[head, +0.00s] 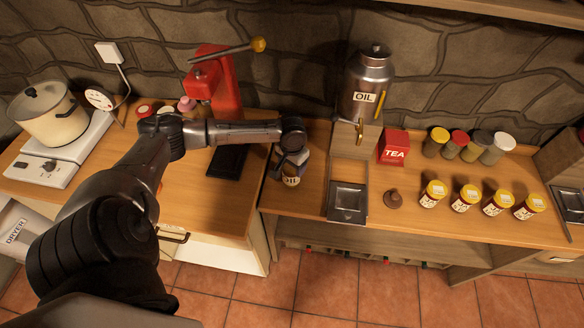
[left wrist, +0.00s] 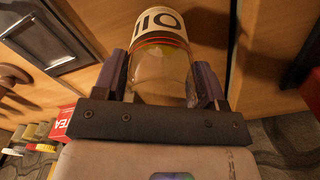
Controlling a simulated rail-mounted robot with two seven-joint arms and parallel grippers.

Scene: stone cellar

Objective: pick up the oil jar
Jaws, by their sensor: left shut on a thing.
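The oil jar (left wrist: 160,60) is a clear glass jar with a pale label reading OIL, seen between the two fingers of my left gripper (left wrist: 163,82) in the left wrist view. The fingers are shut on its sides. In the head view the jar (head: 291,181) shows below my left gripper (head: 289,170), at the left end of the right-hand counter, partly covered by the gripper. I cannot tell whether the jar touches the counter. My right gripper is not in view.
A metal oil dispenser (head: 368,85) stands at the back on a wooden stand, with a dark tray (head: 347,202) in front. A red TEA box (head: 393,147), a brown lid-like object (head: 393,199) and several spice jars (head: 467,201) stand to the right. A red press (head: 214,85) stands behind my arm.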

